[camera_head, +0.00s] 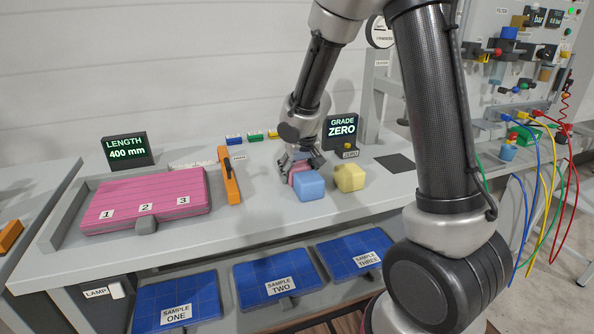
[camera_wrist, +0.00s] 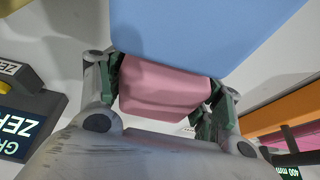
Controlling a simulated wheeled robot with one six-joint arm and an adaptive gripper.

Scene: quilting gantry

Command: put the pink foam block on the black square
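The pink foam block (camera_wrist: 165,88) is between the two fingers of my gripper (camera_wrist: 163,95) in the wrist view, with a finger against each side and no clear gap. In the head view my gripper (camera_head: 298,165) points down at the bench, and the pink block (camera_head: 297,178) is partly hidden behind a blue block. I cannot tell whether it is lifted off the bench. The black square (camera_head: 395,162) lies flat and empty on the bench, to the right of the blocks.
The blue block (camera_head: 309,186) is right beside the pink one, with a yellow block (camera_head: 349,177) to its right. A GRADE ZERO display (camera_head: 341,130) stands behind. An orange tool (camera_head: 229,178) and pink panel (camera_head: 145,200) lie left.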

